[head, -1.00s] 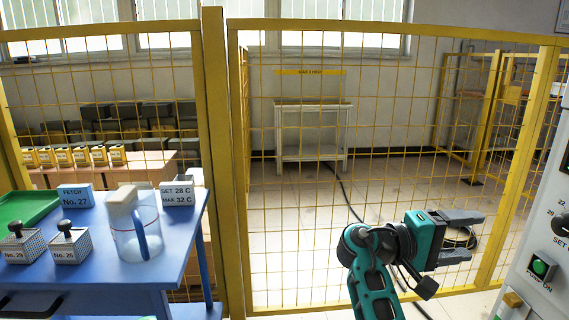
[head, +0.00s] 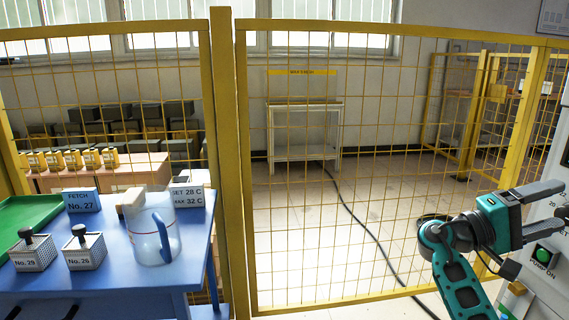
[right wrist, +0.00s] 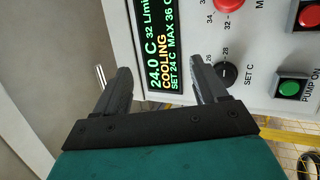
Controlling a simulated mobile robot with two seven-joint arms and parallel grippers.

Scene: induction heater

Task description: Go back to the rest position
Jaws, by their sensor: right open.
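My right gripper (head: 560,208) is at the right of the head view. Its two dark fingers are spread, with nothing between them, and they point right at the white control panel (head: 535,282). In the right wrist view the open fingers (right wrist: 160,72) are in front of the panel. Its display (right wrist: 163,45) reads 24.0 C, COOLING, SET 24 C, MAX 36 C. A black SET C knob (right wrist: 225,73) lies just right of the right finger, and I cannot tell whether they touch. A green PUMP ON button (right wrist: 290,88) is further right. My left gripper is not in view.
A yellow mesh fence (head: 228,160) runs behind. Floor beyond it is mostly clear.

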